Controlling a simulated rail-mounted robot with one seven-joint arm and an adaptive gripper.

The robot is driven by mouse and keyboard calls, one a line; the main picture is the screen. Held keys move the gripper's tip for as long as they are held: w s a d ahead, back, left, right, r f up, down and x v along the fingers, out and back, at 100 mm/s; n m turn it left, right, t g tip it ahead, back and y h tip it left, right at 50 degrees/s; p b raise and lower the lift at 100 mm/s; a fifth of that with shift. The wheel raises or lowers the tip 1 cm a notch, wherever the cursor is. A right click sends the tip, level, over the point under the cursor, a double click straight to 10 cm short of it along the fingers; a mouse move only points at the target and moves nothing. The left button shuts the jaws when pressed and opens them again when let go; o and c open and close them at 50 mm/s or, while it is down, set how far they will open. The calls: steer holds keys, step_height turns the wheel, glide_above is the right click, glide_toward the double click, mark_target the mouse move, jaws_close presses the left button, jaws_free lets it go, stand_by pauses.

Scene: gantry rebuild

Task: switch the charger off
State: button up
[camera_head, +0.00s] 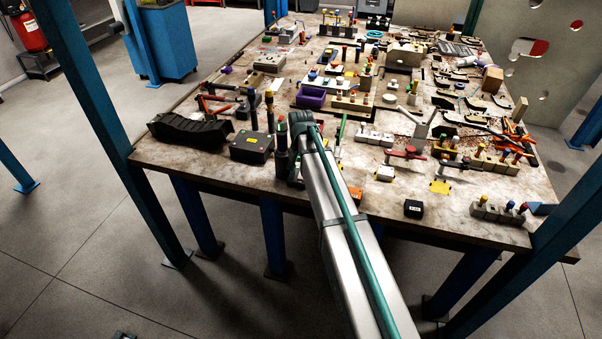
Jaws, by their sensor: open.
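I cannot make out for sure which thing is the charger. A dark grey box (251,148) with a small yellow label sits near the table's front left edge, just left of my arm. A small black box (413,208) with a pale label sits near the front edge, right of my arm. No switch can be read on either at this size. My arm reaches from the bottom of the picture up over the table's front edge. My gripper cannot be made out past the arm's far end.
The table (390,226) is crowded with tools and blocks. A black ridged piece (190,131) lies at the left corner; dark upright pieces stand beside the grey box. A purple tray (311,97) is farther back. Blue posts (95,95) flank the table. The front strip has some bare room.

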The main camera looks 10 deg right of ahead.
jaws_close()
steer(key=shift+w+d+r+g+y+p, duration=0.15)
steer(key=shift+w+r+g+y+p, duration=0.15)
steer(key=shift+w+g+y+p, duration=0.45)
steer(key=shift+s+d+g+p, duration=0.1)
steer(key=shift+g+p, duration=0.5)
steer(key=shift+g, duration=0.35)
steer(key=shift+s+g+y, duration=0.15)
steer(key=shift+g+y, duration=0.15)
steer(key=shift+y, duration=0.05)
jaws_free()
